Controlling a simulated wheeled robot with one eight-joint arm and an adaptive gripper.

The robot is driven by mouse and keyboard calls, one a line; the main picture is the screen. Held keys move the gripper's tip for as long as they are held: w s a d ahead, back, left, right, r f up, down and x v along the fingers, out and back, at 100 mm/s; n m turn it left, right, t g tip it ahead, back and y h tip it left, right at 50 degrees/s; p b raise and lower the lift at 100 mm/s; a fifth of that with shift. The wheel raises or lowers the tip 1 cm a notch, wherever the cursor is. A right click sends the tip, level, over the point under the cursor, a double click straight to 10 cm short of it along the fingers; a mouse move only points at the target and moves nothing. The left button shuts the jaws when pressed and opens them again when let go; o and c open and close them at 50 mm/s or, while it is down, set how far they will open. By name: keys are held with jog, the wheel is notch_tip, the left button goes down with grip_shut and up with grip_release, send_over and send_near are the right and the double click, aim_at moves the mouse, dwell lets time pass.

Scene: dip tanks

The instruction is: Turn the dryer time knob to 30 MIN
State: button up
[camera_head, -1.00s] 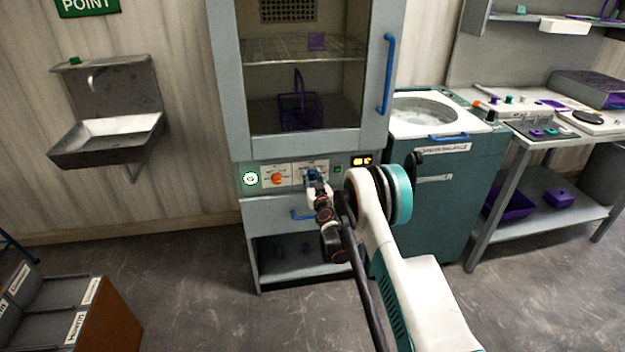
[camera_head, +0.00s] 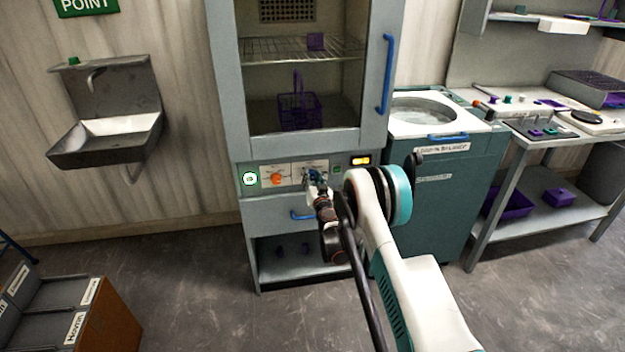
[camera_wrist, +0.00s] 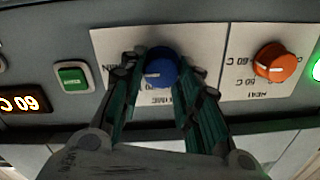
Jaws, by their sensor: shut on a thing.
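The dryer time knob is blue (camera_wrist: 160,68) on a white label plate (camera_wrist: 122,45) in the wrist view, which shows the panel upside down. Its white pointer mark points to the left of that picture. My gripper (camera_wrist: 158,84) is shut on the knob, one dark green finger on each side. The fingers hide much of the plate's print, so I cannot read a full time setting. In the head view my gripper (camera_head: 315,181) is at the dryer's front panel (camera_head: 244,167) and covers most of the knob.
An orange knob (camera_head: 277,179) sits left of my gripper, with a lit green button (camera_head: 250,179) beyond it. An amber display (camera_head: 361,160) is at the panel's right. A blue drawer handle (camera_head: 301,215) lies just below. A teal machine (camera_head: 437,210) stands to the right.

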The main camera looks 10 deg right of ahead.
jog(key=o, duration=1.1)
jog(key=shift+c, duration=0.2)
jog(key=s, duration=0.7)
jog(key=shift+s+d, duration=0.15)
jog(key=shift+s, duration=0.1)
